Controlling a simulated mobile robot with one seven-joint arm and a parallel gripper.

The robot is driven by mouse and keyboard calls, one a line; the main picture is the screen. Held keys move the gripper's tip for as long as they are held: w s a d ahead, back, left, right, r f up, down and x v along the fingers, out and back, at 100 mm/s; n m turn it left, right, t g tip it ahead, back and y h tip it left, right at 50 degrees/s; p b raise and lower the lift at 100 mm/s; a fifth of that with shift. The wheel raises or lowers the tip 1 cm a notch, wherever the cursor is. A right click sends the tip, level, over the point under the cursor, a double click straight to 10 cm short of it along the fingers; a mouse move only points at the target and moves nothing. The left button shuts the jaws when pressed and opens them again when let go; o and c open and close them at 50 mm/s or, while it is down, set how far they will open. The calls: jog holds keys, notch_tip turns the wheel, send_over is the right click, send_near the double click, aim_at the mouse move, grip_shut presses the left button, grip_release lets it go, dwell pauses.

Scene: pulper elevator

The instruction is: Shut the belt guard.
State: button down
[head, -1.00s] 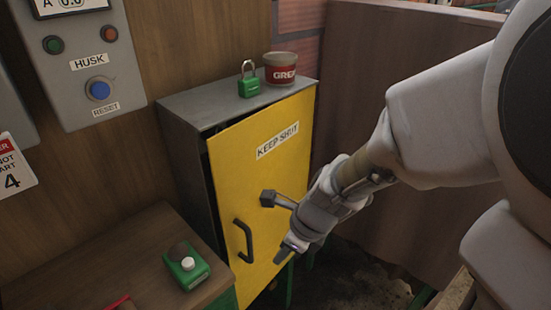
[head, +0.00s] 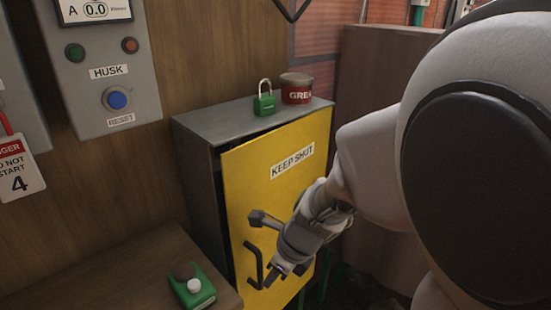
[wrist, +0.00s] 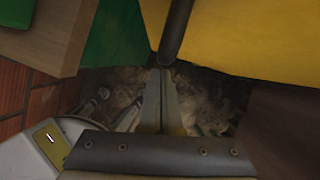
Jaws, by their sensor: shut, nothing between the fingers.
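The belt guard is a yellow door (head: 285,195) labelled KEEP SHUT on a grey cabinet (head: 196,160). It stands slightly ajar, with a dark gap between its top and left edges and the cabinet. A black bar handle (head: 251,266) is at its lower left, and a dark latch knob (head: 262,219) sits above it. My gripper (head: 272,280) is shut and empty, just right of the handle in the head view. In the wrist view the closed fingertips (wrist: 160,72) point at the handle's end (wrist: 172,50), with the yellow door (wrist: 250,35) beyond. I cannot tell whether they touch.
A green padlock (head: 264,102) and a grease tin (head: 297,88) stand on the cabinet top. A control panel (head: 112,70) hangs on the wall. A brown partition (head: 385,90) stands at the right.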

jog(key=shift+w+a+r+m+p, duration=0.1)
jog(key=shift+w+a+m+p, duration=0.25)
jog(key=shift+a+p, duration=0.3)
jog(key=shift+w+a+r+m+p, duration=0.1)
jog(key=shift+w+a+m+p, duration=0.15)
jog(key=shift+w+a+p, duration=0.3)
jog(key=shift+w+a+f+t, duration=0.2)
jog(key=shift+a+t, duration=0.1)
jog(key=shift+a, duration=0.3)
jog(key=shift+r, duration=0.1)
